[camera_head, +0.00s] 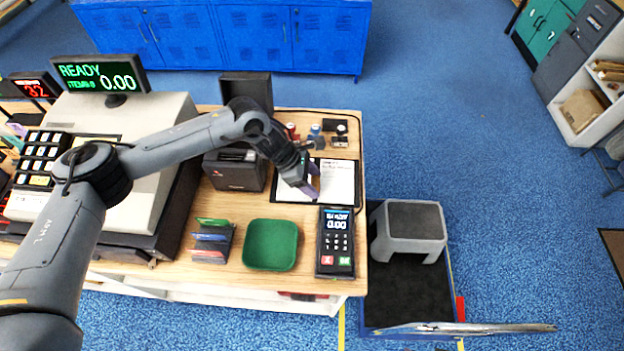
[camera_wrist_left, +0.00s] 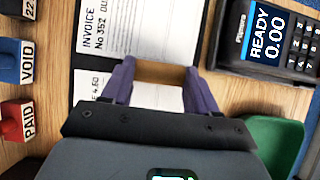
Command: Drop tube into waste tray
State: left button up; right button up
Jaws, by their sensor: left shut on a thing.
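My left gripper (camera_head: 312,188) hangs over the open invoice folder (camera_head: 340,182) at the right of the counter. In the left wrist view its purple fingers (camera_wrist_left: 160,75) are shut on a short brown piece that looks like the tube (camera_wrist_left: 160,73), with the invoice papers behind it. I cannot make out the tube in the head view. A green square tray (camera_head: 271,245), likely the waste tray, sits empty near the counter's front edge, in front of the gripper. Part of it shows at lower right in the left wrist view (camera_wrist_left: 276,140). My right gripper is not in view.
A card terminal (camera_head: 335,242) stands right of the tray, and a card rack (camera_head: 212,241) left of it. A black printer (camera_head: 236,170) is left of the folder. Stamps (camera_wrist_left: 15,120) stand behind it. A grey step stool (camera_head: 409,230) is off the counter's right side.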

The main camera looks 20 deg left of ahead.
pick_arm(q)
jog(key=shift+f, duration=0.15)
jog(key=o, duration=1)
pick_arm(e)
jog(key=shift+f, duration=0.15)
pick_arm(q)
jog(key=shift+r, duration=0.3)
pick_arm(e)
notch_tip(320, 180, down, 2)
jog(key=b, duration=0.2)
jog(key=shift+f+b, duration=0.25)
jog(key=shift+b, duration=0.1)
pick_arm(q)
jog(key=v, duration=1.2)
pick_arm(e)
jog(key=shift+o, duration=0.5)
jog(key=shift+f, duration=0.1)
